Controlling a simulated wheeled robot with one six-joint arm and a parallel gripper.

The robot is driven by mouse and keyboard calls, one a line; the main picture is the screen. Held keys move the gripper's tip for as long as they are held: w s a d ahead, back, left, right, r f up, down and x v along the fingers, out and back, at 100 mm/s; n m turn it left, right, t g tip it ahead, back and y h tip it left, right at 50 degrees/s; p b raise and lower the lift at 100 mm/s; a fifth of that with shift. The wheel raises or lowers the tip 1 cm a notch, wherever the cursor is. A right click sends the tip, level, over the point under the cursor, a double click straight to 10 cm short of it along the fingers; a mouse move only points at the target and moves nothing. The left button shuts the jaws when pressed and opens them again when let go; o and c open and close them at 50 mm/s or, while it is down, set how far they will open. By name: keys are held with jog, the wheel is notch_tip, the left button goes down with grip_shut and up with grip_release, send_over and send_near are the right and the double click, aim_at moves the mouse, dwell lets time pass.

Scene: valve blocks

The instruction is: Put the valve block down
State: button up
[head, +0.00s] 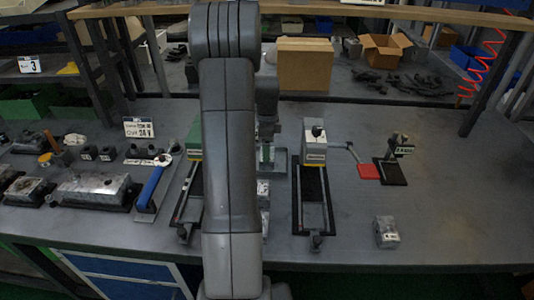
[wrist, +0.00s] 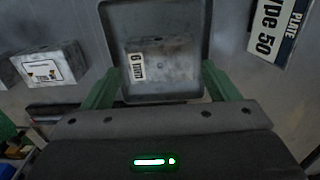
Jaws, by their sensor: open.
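A grey metal valve block (wrist: 168,66) with a white "6 mm" label stands in a shallow, raised-rim grey tray (wrist: 200,20) in the wrist view. My gripper (wrist: 161,82) is open, its green fingers apart on either side of the block's near end. I see a gap between each finger and the block. In the head view my gripper (head: 266,155) is low over the bench behind my arm, by a grey plate (head: 281,166). My arm hides much of this spot, and the block cannot be made out there.
Another labelled metal block (wrist: 50,68) stands left of the tray. A "PLATE Type 50" sign (wrist: 279,30) is at upper right. In the head view, a black-framed fixture (head: 312,185) stands right of my arm, and a lone metal block (head: 386,232) sits near the front.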

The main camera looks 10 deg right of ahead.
notch_tip(320, 180, up, 8)
jog(key=shift+r, duration=0.15)
